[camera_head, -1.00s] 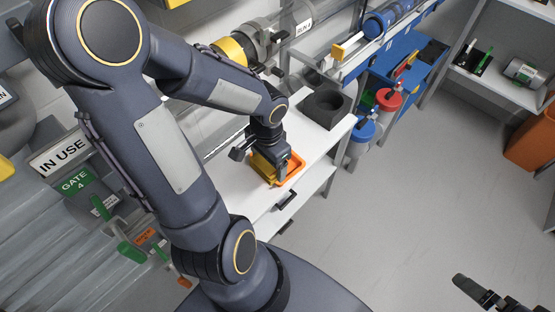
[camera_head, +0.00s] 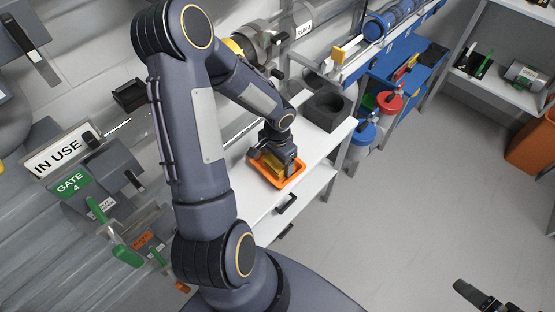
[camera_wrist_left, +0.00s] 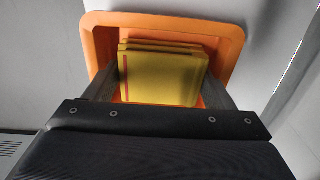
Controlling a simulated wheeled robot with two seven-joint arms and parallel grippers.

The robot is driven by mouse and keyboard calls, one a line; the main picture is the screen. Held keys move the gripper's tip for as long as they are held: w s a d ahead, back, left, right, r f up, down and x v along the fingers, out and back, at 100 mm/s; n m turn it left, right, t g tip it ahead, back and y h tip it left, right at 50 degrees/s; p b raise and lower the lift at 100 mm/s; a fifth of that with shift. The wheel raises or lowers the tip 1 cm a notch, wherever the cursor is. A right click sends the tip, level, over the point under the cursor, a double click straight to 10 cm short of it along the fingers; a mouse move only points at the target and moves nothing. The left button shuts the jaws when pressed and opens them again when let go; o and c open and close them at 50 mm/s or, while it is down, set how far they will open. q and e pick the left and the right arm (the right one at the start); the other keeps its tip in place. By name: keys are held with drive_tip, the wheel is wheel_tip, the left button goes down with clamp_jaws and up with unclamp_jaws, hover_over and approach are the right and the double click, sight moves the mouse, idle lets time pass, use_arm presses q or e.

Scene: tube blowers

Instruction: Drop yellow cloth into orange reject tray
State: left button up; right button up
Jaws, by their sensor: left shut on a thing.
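The yellow cloth (camera_wrist_left: 160,78) is a folded, layered block with a red stripe near its left side in the left wrist view. My left gripper (camera_head: 277,168) is shut on it, with one finger at each side. The cloth also shows in the head view (camera_head: 272,163), partly hidden by the gripper. The orange reject tray (camera_wrist_left: 232,48) lies right under and around the cloth; its rim also shows in the head view (camera_head: 291,183) on the white bench. I cannot tell whether the cloth touches the tray floor. My right gripper (camera_head: 470,290) is only partly in view at the bottom right.
A black block with a round hole (camera_head: 326,108) stands on the white bench (camera_head: 312,150) behind the tray. Blue (camera_head: 364,132) and red (camera_head: 389,102) lidded containers stand beyond the bench.

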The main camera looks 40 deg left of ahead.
sight(277, 161)
use_arm(q)
drive_tip(key=shift+f+b, duration=0.3)
drive_tip(key=shift+b, duration=0.1)
drive_tip(key=o, duration=0.6)
drive_tip(key=shift+r, duration=0.1)
drive_tip(key=shift+r+p, duration=0.3)
drive_tip(key=shift+p, duration=0.1)
wheel_tip(277, 161, up, 12)
drive_tip(key=shift+p, duration=0.95)
drive_tip(key=shift+s, duration=0.1)
